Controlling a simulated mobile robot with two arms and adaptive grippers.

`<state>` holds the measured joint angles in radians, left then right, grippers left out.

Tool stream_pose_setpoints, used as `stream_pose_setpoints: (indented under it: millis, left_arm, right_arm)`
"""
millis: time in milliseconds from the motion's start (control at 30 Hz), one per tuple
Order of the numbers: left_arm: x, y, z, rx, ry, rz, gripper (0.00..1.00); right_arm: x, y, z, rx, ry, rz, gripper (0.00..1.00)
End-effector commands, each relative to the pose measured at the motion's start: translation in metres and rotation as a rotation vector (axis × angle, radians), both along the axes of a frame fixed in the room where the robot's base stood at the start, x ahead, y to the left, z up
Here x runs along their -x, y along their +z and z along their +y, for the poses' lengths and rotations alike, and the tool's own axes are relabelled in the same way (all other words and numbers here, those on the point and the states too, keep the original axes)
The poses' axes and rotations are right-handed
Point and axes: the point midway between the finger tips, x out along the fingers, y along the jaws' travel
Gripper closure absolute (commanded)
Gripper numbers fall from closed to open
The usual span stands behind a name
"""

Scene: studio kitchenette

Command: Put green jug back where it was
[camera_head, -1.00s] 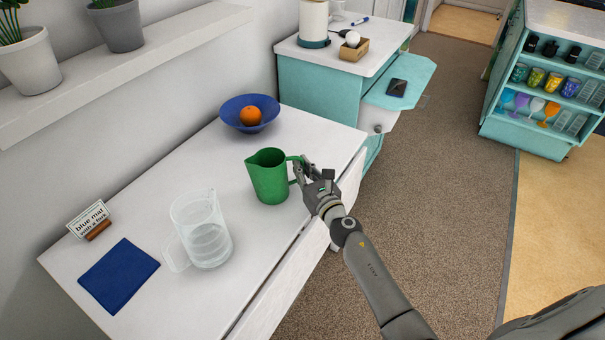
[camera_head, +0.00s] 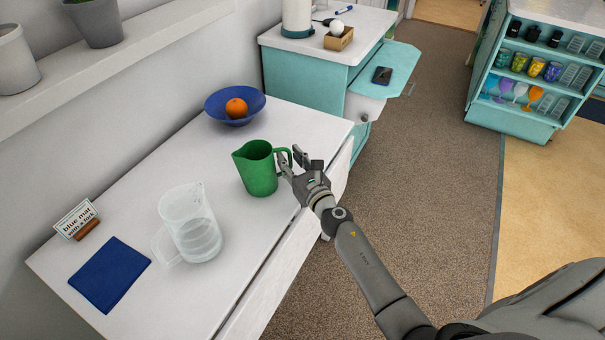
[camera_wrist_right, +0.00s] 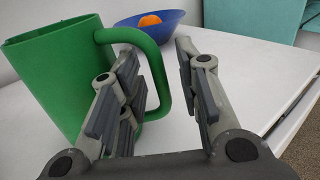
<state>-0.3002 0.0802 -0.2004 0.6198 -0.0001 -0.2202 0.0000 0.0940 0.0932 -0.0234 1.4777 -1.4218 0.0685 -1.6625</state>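The green jug (camera_head: 258,170) stands upright on the white table, its spout to the left and its handle to the right. My right gripper (camera_head: 293,160) is at the handle, its fingers spread. In the right wrist view, the jug (camera_wrist_right: 50,80) is at the left. The gripper (camera_wrist_right: 160,85) is open there, with the handle's outer bar between its fingers; one finger overlaps the handle's loop. I see no grip on the handle; whether a finger touches it I cannot tell. My left gripper is not in view.
On the white table (camera_head: 175,150) are a clear jug (camera_head: 190,225), a blue mat (camera_head: 110,273), a sign (camera_head: 76,218) reading "blue mat with a fork", and a blue bowl (camera_head: 215,104) with an orange (camera_head: 236,108). A teal cabinet (camera_head: 305,78) stands behind. Carpet lies free at the right.

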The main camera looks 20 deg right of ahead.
Motion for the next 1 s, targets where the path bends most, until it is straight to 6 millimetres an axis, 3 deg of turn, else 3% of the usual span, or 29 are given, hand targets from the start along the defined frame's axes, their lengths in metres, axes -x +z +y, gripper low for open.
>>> stream_pose_setpoints:
  millis: [500,700,1000]
  left_arm:
    - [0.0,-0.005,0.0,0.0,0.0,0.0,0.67]
    - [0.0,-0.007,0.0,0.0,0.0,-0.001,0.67]
    - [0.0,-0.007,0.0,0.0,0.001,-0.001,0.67]
  right_arm:
    - [0.094,-0.004,-0.008,0.001,0.0,0.004,0.69]
    - [0.111,-0.002,-0.009,0.0,0.0,0.002,0.69]
    - [0.114,-0.001,-0.01,0.0,0.0,0.002,0.69]
